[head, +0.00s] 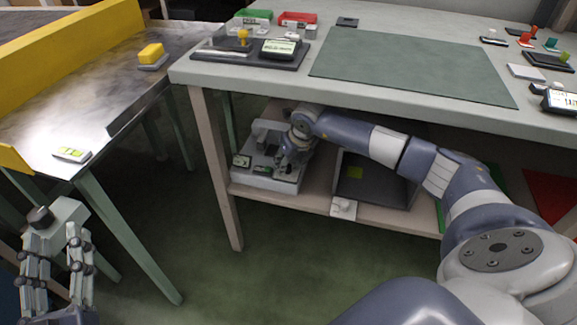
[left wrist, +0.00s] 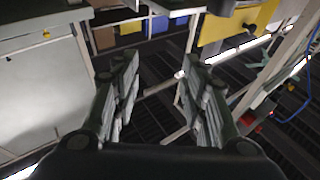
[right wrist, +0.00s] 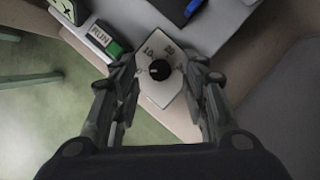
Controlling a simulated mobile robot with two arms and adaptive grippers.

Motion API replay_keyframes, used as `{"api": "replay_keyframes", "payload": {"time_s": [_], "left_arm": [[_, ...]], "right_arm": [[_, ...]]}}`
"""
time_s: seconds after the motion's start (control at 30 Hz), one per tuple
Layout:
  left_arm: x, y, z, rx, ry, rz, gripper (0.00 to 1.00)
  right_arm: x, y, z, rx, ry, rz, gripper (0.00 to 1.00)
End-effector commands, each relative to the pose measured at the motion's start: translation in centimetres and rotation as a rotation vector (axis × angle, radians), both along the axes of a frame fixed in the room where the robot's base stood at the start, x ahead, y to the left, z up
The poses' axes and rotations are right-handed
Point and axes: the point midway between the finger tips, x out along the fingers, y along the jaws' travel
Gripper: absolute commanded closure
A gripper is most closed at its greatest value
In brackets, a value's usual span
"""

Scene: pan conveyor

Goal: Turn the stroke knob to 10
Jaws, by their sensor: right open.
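The stroke knob is a small round black knob (right wrist: 160,69) on a pale plate (right wrist: 158,92) in the right wrist view. The plate carries a "10" mark at upper left and another number at upper right. Where the knob points is too small to tell. My right gripper (right wrist: 162,70) is open, its fingers on either side of the knob with visible gaps. In the head view my right gripper (head: 284,158) reaches down to the white machine (head: 270,182) on the lower shelf and hides the knob. My left gripper (head: 57,245) is open and empty; it also shows in the left wrist view (left wrist: 158,75).
A dark open bin (head: 375,185) and a small white box (head: 343,209) stand right of the machine. The tabletop (head: 245,78) overhangs the shelf. A metal table (head: 75,110) is at the left.

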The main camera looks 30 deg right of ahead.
Motion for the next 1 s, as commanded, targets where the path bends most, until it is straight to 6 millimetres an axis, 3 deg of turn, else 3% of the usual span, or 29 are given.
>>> {"api": "replay_keyframes", "payload": {"time_s": [0.3, 0.63, 0.83, 1.0], "left_arm": [[-1.1, -0.1, 2.9, -0.044, -0.159, -0.010, 0.60], [-1.3, -0.1, 3.3, -0.049, -0.175, -0.010, 0.60], [-1.2, -0.1, 3.3, -0.049, -0.174, -0.010, 0.60], [-1.2, -0.2, 3.3, -0.049, -0.174, -0.011, 0.60]], "right_arm": [[0.6, 0.0, -1.4, 0.001, -0.002, 0.000, 0.59], [0.7, 0.0, -1.5, 0.001, -0.002, 0.000, 0.59], [0.7, 0.0, -1.5, 0.001, -0.002, 0.000, 1.00], [0.7, 0.0, -1.5, 0.001, -0.002, -0.001, 1.00]]}}
